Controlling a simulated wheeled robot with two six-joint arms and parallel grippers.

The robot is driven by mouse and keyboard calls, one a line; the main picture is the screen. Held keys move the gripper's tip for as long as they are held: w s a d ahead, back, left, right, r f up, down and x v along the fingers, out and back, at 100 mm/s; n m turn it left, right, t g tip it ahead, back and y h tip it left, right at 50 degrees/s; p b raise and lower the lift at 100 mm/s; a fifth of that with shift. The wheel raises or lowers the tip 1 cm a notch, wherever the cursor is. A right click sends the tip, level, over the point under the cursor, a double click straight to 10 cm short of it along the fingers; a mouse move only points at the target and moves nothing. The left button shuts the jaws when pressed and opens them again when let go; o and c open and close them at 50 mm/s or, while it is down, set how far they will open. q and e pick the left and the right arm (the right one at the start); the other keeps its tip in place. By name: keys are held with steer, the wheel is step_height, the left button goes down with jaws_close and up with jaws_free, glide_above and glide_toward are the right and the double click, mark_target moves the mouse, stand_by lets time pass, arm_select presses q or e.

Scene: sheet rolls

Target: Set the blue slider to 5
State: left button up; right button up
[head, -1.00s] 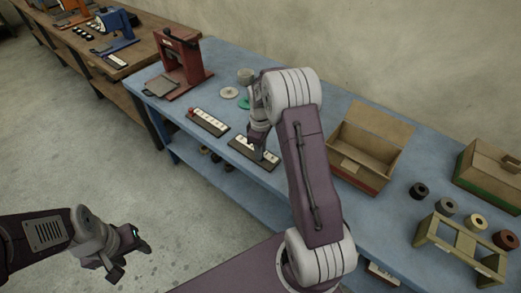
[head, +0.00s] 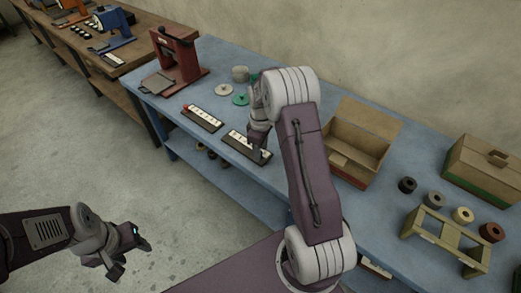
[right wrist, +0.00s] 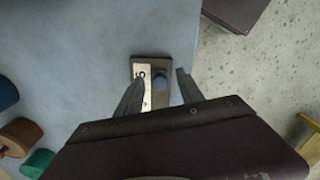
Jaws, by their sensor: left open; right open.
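The blue slider's knob (right wrist: 160,79) sits near the end of a dark, narrow board with a pale scale strip (right wrist: 149,67) in the right wrist view. In the head view this board (head: 238,142) lies on the blue table, with its right end and the knob hidden by my right gripper. My right gripper (right wrist: 161,76) is open, with one finger on each side of the blue knob. I cannot tell if either finger touches it. The scale's numbers are too small to read. My left gripper (head: 132,252) is open and empty over the floor, away from the table.
A similar board with a red knob (head: 186,107) lies to the left. A red press (head: 177,58) stands behind it. An open cardboard box (head: 356,145), several rolls (head: 462,215) and an olive stand (head: 446,240) are to the right. Table space between board and box is partly covered by my arm.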

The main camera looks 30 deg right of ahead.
step_height(320, 180, up, 9)
steer(key=shift+p, duration=0.3)
steer(key=s+a+r+n, duration=0.1)
steer(key=s+a+r, duration=0.35)
steer(key=a, duration=0.35)
steer(key=s+a+f+m, duration=0.1)
steer(key=s+f+m, duration=0.2)
steer(key=s, duration=0.3)
steer(key=s+a+f+m+t, duration=0.1)
steer(key=s+a+f+m, duration=0.1)
steer(key=s+m, duration=0.3)
steer(key=shift+s+f+m, duration=0.3)
steer(key=shift+s+f, duration=0.5)
steer(key=shift+s, duration=0.35)
